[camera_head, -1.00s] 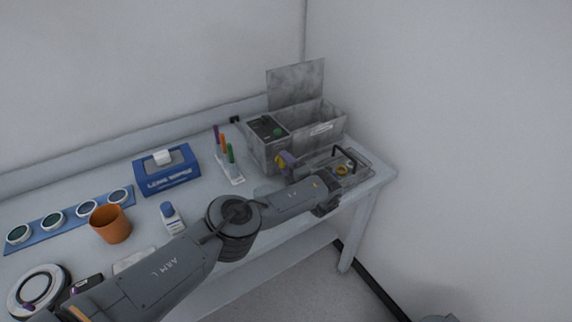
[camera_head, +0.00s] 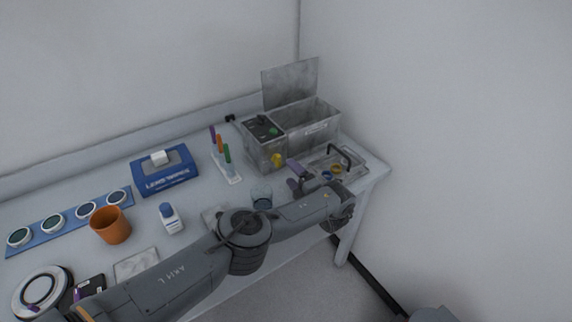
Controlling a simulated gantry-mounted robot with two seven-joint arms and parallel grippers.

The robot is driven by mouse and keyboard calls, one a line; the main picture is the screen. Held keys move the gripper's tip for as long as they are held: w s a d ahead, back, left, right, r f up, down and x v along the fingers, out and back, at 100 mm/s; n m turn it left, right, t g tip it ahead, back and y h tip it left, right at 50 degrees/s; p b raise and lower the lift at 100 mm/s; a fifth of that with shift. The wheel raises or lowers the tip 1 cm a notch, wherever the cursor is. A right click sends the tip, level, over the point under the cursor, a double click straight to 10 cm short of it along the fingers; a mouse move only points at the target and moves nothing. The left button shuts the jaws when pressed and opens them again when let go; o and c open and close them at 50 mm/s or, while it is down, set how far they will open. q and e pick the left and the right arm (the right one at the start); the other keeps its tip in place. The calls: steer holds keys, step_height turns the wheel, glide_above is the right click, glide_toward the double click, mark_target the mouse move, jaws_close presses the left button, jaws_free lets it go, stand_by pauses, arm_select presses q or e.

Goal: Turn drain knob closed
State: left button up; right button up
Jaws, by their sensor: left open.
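The drain knob (camera_head: 278,160) is a small yellow knob low on the front of the grey metal bath unit (camera_head: 259,152). My left arm reaches across from the lower left, and its left gripper (camera_head: 294,175) is beside the knob, a little to the right and below it. The knob's turned angle is too small to read. My right gripper is not in view.
A tray with a black handle (camera_head: 346,157) and brass-coloured parts lies right of the gripper. A glass beaker (camera_head: 262,197) stands just behind my forearm. A pen rack (camera_head: 229,169), blue box (camera_head: 165,176) and orange cup (camera_head: 110,225) stand to the left.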

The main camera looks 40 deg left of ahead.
arm_select(q)
steer(key=shift+p+v, duration=0.45)
steer(key=shift+v, duration=1.5)
